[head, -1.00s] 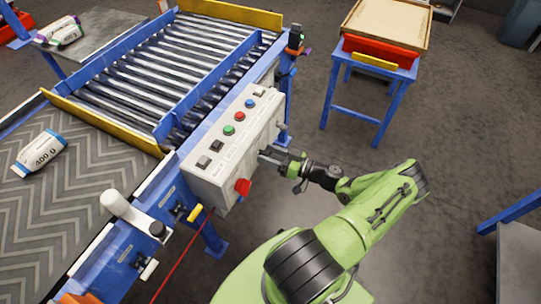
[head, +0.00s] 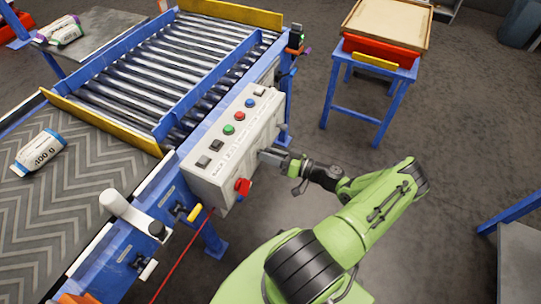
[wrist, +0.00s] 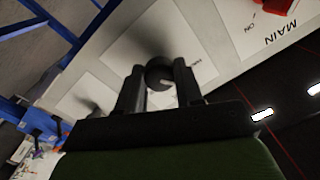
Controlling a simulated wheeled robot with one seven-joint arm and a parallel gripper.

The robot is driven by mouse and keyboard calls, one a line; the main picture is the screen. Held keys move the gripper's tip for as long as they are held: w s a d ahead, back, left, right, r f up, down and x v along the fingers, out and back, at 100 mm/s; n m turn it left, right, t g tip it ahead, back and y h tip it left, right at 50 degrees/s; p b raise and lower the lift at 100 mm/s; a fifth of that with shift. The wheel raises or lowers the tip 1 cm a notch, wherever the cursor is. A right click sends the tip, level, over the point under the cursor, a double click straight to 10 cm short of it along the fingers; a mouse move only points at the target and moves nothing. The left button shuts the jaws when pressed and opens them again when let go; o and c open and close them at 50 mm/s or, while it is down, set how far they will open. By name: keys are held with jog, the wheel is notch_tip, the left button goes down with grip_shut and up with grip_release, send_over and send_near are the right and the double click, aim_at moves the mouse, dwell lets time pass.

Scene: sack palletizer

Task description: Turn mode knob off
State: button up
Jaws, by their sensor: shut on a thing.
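The grey control box (head: 200,180) stands beside the roller conveyor. My gripper (head: 264,155) is at its front face; the knob there is hidden by the fingers in the head view. In the wrist view my gripper (wrist: 160,84) is shut on a dark round knob (wrist: 160,70), a finger on each side of it. I take this as the mode knob; the small label beside it is too blurred to read. A light mark shows on the knob's face. Its exact setting cannot be told.
A red main switch (head: 243,187) sits left of my gripper on the same face, and another dark knob (head: 282,127) to the right. Buttons line the box top. A sack (head: 40,152) lies on the belt (head: 60,215).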

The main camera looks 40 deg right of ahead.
jog(key=m+b, duration=0.1)
jog(key=m, duration=0.5)
jog(key=shift+m+t, duration=0.3)
jog(key=shift+m, duration=0.1)
dwell(0.4)
jog(key=o, duration=1)
jog(key=shift+o, duration=0.2)
jog(key=v, duration=1.5)
jog(key=shift+s+p, duration=0.4)
jog(key=shift+p, duration=0.05)
jog(key=shift+d, duration=0.15)
